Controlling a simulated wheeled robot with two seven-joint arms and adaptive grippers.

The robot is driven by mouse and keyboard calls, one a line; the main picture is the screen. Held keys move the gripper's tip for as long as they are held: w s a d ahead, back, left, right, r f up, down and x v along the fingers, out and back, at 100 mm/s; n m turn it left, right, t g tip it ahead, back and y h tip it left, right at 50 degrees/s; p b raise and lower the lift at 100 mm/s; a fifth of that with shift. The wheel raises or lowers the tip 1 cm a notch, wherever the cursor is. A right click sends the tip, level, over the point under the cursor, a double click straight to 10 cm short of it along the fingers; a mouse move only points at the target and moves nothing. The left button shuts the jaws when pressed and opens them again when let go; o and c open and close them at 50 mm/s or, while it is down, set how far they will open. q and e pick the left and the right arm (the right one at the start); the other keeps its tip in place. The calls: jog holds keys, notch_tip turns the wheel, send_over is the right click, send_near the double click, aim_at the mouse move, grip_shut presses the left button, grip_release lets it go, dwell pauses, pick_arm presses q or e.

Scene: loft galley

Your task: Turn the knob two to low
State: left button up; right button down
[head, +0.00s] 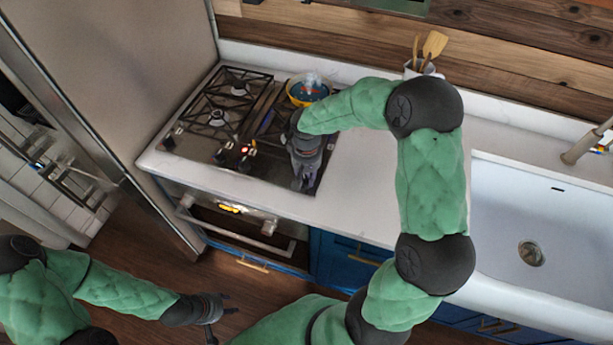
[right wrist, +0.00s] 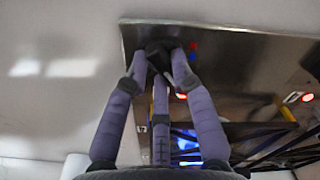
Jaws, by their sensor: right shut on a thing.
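The cooktop (head: 200,150) is a dark glass and steel surface with black grates, set in the white counter. My right gripper (head: 299,184) points down at its front right part. In the right wrist view my right gripper (right wrist: 160,62) has its fingers closed around a small dark knob (right wrist: 158,46) near the cooktop's edge. The fingers hide most of the knob, and its pointer cannot be read. A red and a blue mark (right wrist: 193,47) show beside it. Other knobs (head: 220,157) stand along the cooktop's front. My left gripper (head: 222,313) is open and empty over the floor.
A yellow-rimmed blue pot (head: 305,101) stands on the back right burner, close to my right arm. Blue glow (right wrist: 185,140) shows under the grate. A utensil crock (head: 411,70) is behind my elbow. The sink (head: 545,225) is at right; counter between is clear.

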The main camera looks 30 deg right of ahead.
aim_at(306, 179)
jog(key=c, duration=1)
grip_release()
jog(key=shift+c, duration=0.2)
notch_tip(306, 179, up, 12)
